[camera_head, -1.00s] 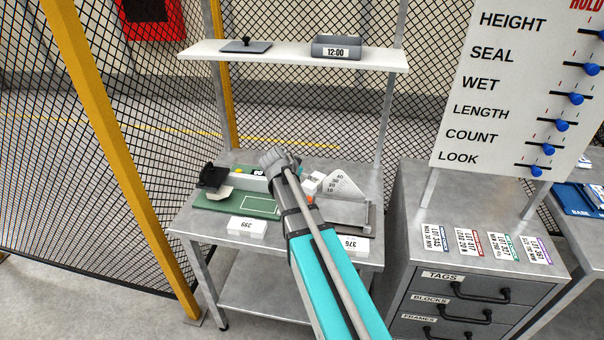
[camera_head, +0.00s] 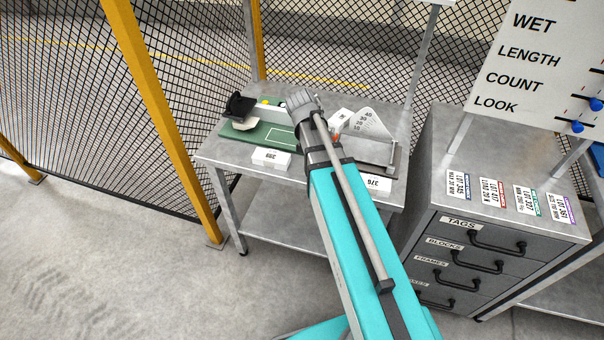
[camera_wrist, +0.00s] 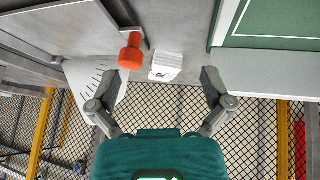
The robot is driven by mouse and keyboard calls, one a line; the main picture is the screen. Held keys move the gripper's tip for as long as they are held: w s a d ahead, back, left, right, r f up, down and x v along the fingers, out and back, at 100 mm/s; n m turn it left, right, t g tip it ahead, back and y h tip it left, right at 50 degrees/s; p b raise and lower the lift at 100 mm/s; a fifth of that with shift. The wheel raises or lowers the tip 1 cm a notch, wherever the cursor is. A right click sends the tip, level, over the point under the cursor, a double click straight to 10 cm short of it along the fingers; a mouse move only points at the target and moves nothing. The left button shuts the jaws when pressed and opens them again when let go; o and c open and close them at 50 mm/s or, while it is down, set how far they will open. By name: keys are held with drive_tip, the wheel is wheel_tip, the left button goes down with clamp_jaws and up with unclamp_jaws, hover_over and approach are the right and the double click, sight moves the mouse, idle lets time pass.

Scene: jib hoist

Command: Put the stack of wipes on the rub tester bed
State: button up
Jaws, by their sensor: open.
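A small white stack with a dark mark, which looks like the wipes (camera_wrist: 165,66), lies on the grey bench in the wrist view, ahead of and between my fingers. In the head view the white stack (camera_head: 340,118) shows just right of my gripper (camera_head: 305,102). My gripper is open and empty in the wrist view (camera_wrist: 158,88), with a finger to each side of the stack's line; I cannot tell its height above the bench. The green rub tester bed (camera_head: 250,133), with a white outlined rectangle, lies left of my gripper; it also shows in the wrist view (camera_wrist: 275,22).
A grey device with a fan-shaped scale (camera_head: 368,122) stands right of the stack. Its orange knob (camera_wrist: 131,52) is close beside the stack. White number blocks, 399 (camera_head: 271,157) and 376 (camera_head: 371,183), sit at the bench's front. A drawer cabinet (camera_head: 470,225) stands to the right.

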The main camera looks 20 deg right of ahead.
drive_tip(key=s+a+f+n+g+y, duration=0.1)
drive_tip(key=s+a+n, duration=0.1)
drive_tip(key=s+a, duration=0.2)
drive_tip(key=s+a+n+g+y, duration=0.1)
drive_tip(key=s+a+n+y, duration=0.1)
drive_tip(key=s, duration=0.4)
drive_tip(key=s+a+f+n+g+y, duration=0.1)
drive_tip(key=s+a+n+y, duration=0.1)
drive_tip(key=s+a+n, duration=0.2)
drive_tip(key=shift+s+a+f, duration=0.3)
drive_tip(key=shift+s+a, duration=0.2)
drive_tip(key=shift+a, duration=0.3)
drive_tip(key=shift+w+d, duration=0.1)
